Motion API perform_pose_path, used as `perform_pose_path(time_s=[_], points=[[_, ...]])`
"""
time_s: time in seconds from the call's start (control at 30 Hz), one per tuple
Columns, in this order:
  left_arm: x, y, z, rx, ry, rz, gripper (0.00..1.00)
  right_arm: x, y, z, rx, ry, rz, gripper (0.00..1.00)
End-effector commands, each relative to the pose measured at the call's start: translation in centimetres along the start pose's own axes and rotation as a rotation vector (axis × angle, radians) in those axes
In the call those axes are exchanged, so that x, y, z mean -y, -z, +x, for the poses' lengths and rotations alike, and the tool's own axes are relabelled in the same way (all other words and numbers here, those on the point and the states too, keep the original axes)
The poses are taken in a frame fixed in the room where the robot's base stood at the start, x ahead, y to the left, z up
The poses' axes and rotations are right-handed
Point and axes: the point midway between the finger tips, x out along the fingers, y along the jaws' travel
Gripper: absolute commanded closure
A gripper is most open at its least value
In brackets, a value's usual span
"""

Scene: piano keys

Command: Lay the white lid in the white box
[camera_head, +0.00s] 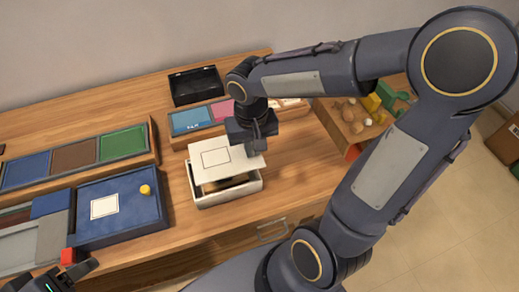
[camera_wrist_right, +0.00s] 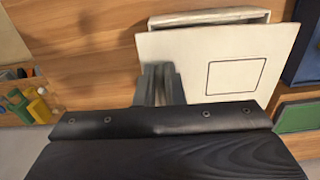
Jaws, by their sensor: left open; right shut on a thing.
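The white lid (camera_head: 217,160) is a flat panel with a thin dark rectangle outlined on it. My right gripper (camera_head: 254,146) is shut on the lid's right edge in the head view. The lid is over the open white box (camera_head: 228,194), whose front wall shows below it, with a gap between them. In the right wrist view the lid (camera_wrist_right: 236,60) hides most of the box (camera_wrist_right: 208,18), and my gripper fingers (camera_wrist_right: 158,88) pinch the lid's edge. My left gripper (camera_head: 70,276) is open at the lower left, partly out of frame, away from the lid.
A blue tray (camera_head: 125,222) with a white square and a yellow knob lies left of the box. Colored panels (camera_head: 75,157) and a black open box (camera_head: 196,86) stand behind. A wooden tray (camera_head: 350,125) of small items is at the right.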

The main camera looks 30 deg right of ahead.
Motion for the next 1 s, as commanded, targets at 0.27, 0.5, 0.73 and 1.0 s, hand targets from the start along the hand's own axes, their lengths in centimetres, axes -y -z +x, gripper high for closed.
perform_pose_path(time_s=[0.27, 0.5, 0.73, 1.0], points=[[0.0, -0.1, 0.1, 0.000, 0.000, 0.000, 0.40, 0.1, 0.7, 0.5, 0.000, -0.001, -0.009, 1.00], [0.6, -0.7, 1.3, 0.000, 0.000, 0.000, 0.40, 0.1, 0.6, 2.2, 0.001, -0.001, -0.009, 1.00], [1.3, -1.4, 2.8, 0.000, 0.000, 0.000, 0.40, 0.1, 0.6, 4.6, 0.001, -0.001, -0.008, 1.00], [1.9, -2.1, 4.2, 0.000, 0.000, 0.000, 0.40, 0.1, 0.7, 6.4, 0.000, -0.001, -0.009, 1.00]])
